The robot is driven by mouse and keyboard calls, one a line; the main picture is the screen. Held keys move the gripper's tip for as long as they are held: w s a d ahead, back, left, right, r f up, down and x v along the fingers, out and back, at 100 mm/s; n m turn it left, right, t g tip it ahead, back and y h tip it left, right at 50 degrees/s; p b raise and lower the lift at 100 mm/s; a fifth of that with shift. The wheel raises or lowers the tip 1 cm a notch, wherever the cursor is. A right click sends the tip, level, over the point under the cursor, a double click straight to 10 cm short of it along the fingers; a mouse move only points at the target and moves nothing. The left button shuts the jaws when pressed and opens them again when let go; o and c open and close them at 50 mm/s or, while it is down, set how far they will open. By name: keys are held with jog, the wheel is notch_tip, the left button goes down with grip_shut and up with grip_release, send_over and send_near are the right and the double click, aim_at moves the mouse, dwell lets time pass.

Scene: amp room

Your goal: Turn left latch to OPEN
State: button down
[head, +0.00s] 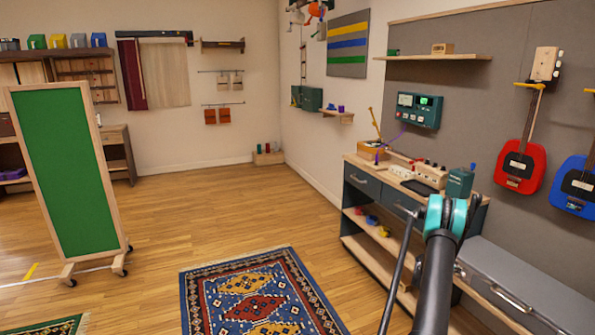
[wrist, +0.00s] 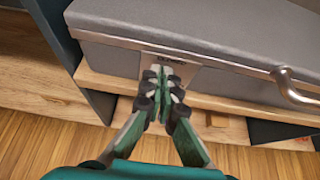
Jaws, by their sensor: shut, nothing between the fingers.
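A grey hard case (wrist: 215,30) with a metal rim fills the top of the wrist view. Its left latch (wrist: 172,56) is a small metal plate on the front face, just below the rim, and my fingers cover most of it. I cannot tell which way the latch is turned. My gripper (wrist: 163,82) is shut and empty, with its fingertips right in front of the latch; I cannot tell whether they touch it. In the head view the case (head: 530,279) lies at the lower right, and my arm hides the gripper there.
The case's carry handle (wrist: 297,92) sticks out to the right of my gripper. The case rests on a wooden shelf (wrist: 98,82), with a dark upright panel (wrist: 57,28) at its left. A workbench (head: 385,180) stands behind my arm.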

jog(key=shift+s+d+f, duration=0.1)
jog(key=shift+s+f, duration=0.15)
jog(key=shift+f, duration=0.3)
dwell(0.9)
jog(key=shift+s+d, duration=0.25)
jog(key=shift+s, duration=0.4)
jog(key=shift+r, duration=0.2)
jog(key=shift+s+r, duration=0.1)
jog(key=shift+r, duration=0.1)
jog(key=shift+s+a, duration=0.4)
jog(key=shift+a, duration=0.5)
jog(key=shift+s+a, duration=0.35)
jog(key=shift+a, duration=0.6)
jog(key=shift+s+a, duration=0.4)
jog(key=shift+a, duration=0.5)
